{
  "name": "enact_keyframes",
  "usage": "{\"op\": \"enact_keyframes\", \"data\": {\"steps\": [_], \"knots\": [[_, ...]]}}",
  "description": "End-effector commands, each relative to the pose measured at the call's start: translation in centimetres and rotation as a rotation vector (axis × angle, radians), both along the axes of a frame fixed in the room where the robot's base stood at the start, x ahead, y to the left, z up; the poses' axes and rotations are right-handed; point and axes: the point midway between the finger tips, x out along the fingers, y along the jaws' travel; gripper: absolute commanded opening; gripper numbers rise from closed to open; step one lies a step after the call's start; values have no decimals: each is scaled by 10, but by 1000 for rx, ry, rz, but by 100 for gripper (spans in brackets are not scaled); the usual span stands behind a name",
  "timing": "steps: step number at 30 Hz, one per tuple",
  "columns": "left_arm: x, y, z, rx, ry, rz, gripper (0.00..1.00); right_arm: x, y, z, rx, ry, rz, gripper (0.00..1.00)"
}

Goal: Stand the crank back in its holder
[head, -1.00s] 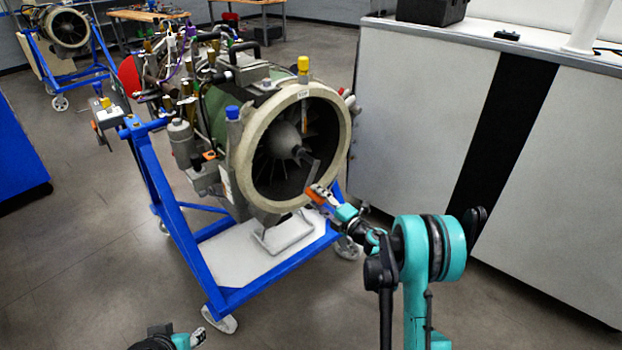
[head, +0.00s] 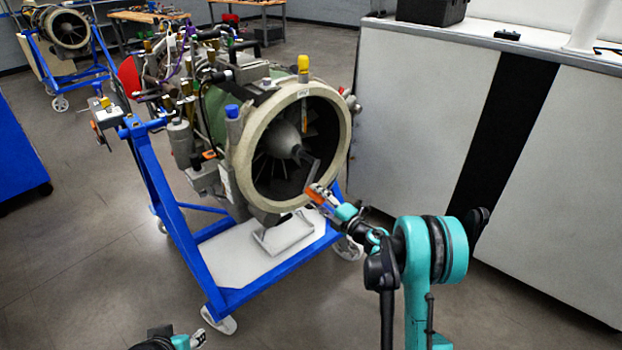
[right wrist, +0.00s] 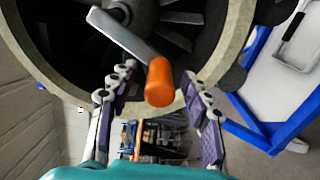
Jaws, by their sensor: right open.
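The crank has a grey arm (head: 308,163) and an orange handle (head: 318,193). Its arm runs to the hub of the turbine (head: 285,138). In the right wrist view the grey arm (right wrist: 125,35) comes down from the hub to the orange handle (right wrist: 160,84). My right gripper (right wrist: 160,88) is open, with a fingertip on either side of the handle and gaps to both. A pale tray-like holder (head: 285,235) sits on the stand's white base, below the turbine. My left gripper (head: 197,338) shows only partly at the bottom edge; its jaws are unclear.
The turbine hangs in a blue wheeled stand (head: 170,220) with a white base plate (head: 230,268). A white cabinet (head: 425,110) with a black stripe stands close on the right. Open floor (head: 80,270) lies at the left. Another turbine stand (head: 65,55) is far back.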

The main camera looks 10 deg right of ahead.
Motion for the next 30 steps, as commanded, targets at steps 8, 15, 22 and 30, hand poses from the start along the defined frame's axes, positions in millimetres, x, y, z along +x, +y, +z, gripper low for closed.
{"op": "enact_keyframes", "data": {"steps": [8, 15, 22, 30], "knots": [[0, 0, 0, 0, 0, 0, 40, 0, 0, 0, 0, 0, 0, 14], [0, 0, 0, 0, 0, 0, 40, 0, 0, 1, 1, 0, 0, 0], [0, 0, -1, 0, 0, 0, 40, -3, -2, 0, 1, 0, -1, 0], [0, 0, -3, 0, 0, 0, 40, -9, -5, 0, 0, -1, 0, 0]]}}
